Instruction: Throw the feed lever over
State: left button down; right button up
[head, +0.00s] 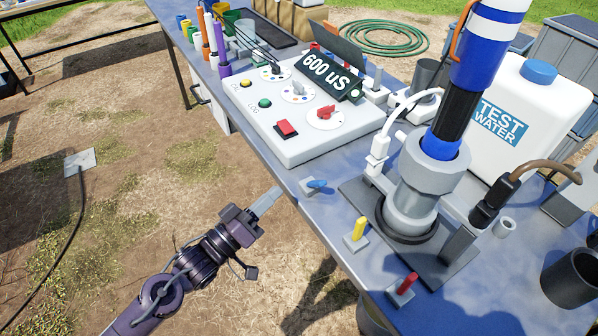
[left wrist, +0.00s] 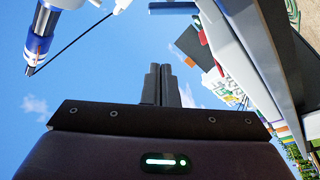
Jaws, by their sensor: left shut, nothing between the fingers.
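Several small levers stand along the table's near edge in the head view: a blue-handled one (head: 316,184), a yellow-handled one (head: 358,229) and a red-handled one (head: 407,283). I cannot tell which is the feed lever; none carries a readable label. My left gripper (head: 268,201) is shut and empty, off the near edge of the table, to the left of the blue-handled lever and apart from it. Its closed fingers (left wrist: 162,84) also show in the left wrist view, with sky behind. My right gripper is not in view.
A white control panel (head: 290,140) with knobs, buttons and a "600 uS" display stands on the blue-grey table (head: 255,148). A grey cylinder stand (head: 432,185) holds a blue-and-white tube (head: 485,60). A white "TEST WATER" container (head: 540,105) stands behind. Open ground lies left of the table.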

aim_at(316, 184)
pick_arm(q)
jog(key=shift+n, duration=0.8)
jog(key=p+x, duration=0.1)
jog(key=x, duration=0.3)
jog(key=p+x, duration=0.1)
jog(key=x, duration=0.4)
jog(key=shift+w+a+r, duration=0.15)
jog(key=shift+r, duration=0.1)
jog(key=shift+s+d+f+p, duration=0.15)
jog(key=shift+s+d+f, duration=0.05)
jog(key=shift+d+f, duration=0.2)
jog(key=shift+s+d+f+p, duration=0.2)
jog(key=shift+d+f, duration=0.1)
jog(key=shift+f, duration=0.2)
jog(key=shift+s+d+f, duration=0.35)
jog(key=shift+s+f, duration=0.25)
jog(key=shift+s, duration=0.05)
